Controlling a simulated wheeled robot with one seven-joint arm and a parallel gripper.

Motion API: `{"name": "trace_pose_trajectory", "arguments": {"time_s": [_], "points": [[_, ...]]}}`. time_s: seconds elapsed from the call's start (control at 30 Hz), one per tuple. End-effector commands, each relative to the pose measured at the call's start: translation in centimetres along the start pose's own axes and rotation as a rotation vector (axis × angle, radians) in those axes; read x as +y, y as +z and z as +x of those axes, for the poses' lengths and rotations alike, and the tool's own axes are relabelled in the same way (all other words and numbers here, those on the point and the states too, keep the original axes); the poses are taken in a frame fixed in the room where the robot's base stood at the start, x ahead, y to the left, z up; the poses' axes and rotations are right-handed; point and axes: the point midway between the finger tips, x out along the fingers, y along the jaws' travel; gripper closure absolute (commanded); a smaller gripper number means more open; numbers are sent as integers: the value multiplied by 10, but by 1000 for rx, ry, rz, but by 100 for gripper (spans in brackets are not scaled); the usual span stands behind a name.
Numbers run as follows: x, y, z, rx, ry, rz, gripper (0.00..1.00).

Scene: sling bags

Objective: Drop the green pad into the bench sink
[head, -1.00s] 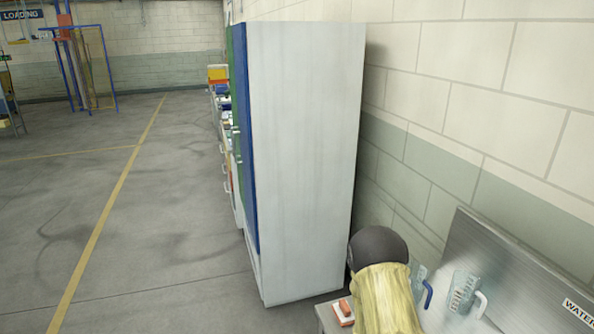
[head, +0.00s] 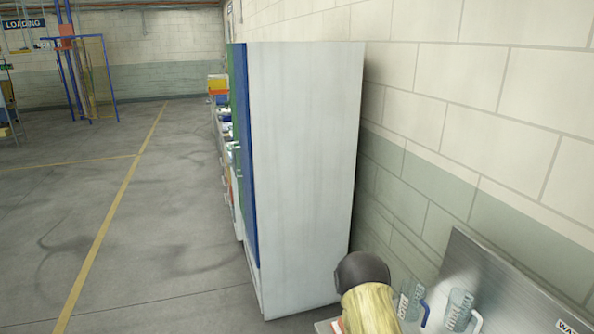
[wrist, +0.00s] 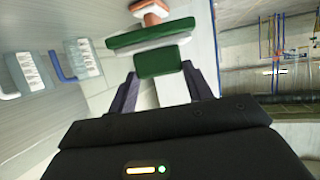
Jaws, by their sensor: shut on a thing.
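In the wrist view the green pad (wrist: 158,61) sits between the two fingertips of my gripper (wrist: 159,82). My gripper is shut on it, over a pale surface. Just beyond it lies a wider green-and-white pad (wrist: 150,36), and beyond that an orange-and-white block (wrist: 150,10). I cannot tell whether the held pad touches the pad behind it. In the head view my gripper is out of sight below my yellow arm. The bench sink's basin cannot be made out in either view.
Two clear measuring jugs with blue and white handles (head: 410,300) (head: 458,308) stand right of my arm, before a steel splashback (head: 490,275). A tall grey cabinet (head: 305,170) stands left of the bench against the block wall. Open floor (head: 170,240) lies further left.

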Motion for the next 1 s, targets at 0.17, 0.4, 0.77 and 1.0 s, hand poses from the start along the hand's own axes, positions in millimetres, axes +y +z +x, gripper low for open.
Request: {"name": "trace_pose_trajectory", "arguments": {"time_s": [0.17,0.4,0.77,1.0], "points": [[1,36,-9,-8,3,1,76],[1,60,-18,-1,3,1,76],[1,59,-18,0,3,1,76],[2,59,-18,0,6,2,76]]}}
